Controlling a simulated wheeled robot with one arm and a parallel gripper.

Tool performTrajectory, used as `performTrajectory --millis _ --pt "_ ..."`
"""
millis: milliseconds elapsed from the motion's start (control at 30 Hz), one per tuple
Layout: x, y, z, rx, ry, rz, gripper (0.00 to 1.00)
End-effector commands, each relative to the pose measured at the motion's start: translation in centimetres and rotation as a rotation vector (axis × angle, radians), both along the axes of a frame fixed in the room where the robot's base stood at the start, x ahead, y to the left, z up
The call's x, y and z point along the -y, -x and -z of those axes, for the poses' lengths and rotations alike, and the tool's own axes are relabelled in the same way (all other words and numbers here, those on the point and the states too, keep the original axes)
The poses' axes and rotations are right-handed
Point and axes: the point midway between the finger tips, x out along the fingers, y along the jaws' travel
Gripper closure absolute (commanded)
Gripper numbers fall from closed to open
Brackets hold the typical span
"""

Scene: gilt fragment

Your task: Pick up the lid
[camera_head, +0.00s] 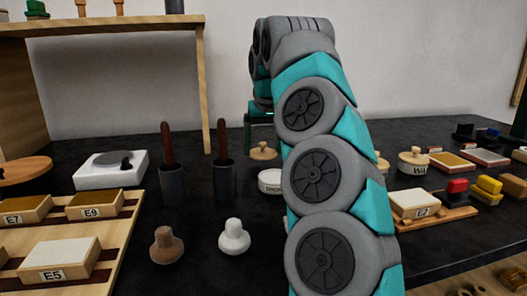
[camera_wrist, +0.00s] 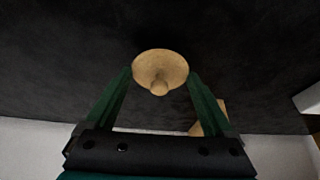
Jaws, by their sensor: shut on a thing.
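The lid (camera_wrist: 160,64) is a round, light-wood disc with a small knob. In the wrist view it sits between the tips of the two dark green fingers of my gripper (camera_wrist: 161,74), which is shut on it. In the head view, the lid (camera_head: 262,153) shows just left of my arm, below the green gripper (camera_head: 260,128). A white, labelled round pot (camera_head: 270,183) stands nearer, partly hidden by my arm. I cannot tell the lid's exact height above the dark table.
Two dark cups (camera_head: 172,186) with brown handles stand left of the lid. A white pot with a wooden lid (camera_head: 412,163) stands right of my arm. White (camera_head: 234,237) and brown (camera_head: 166,246) knobbed pieces stand in front. A wooden rack (camera_head: 125,225) holds labelled blocks.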

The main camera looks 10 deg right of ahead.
Motion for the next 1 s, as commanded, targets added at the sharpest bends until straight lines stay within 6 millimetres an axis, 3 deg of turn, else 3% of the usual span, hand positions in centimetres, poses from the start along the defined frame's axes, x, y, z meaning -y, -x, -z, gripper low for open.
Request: performTrajectory --millis 267,567,767,1000 --pt "0.0 0.0 -1.1 0.001 0.0 0.0 0.65" --pt "0.2 1.6 -1.2 0.002 -0.002 -0.004 0.65" --pt "0.5 3.3 -1.2 -0.001 0.001 -0.004 0.65" --pt "1.1 6.9 -1.6 0.001 -0.001 -0.004 0.65"
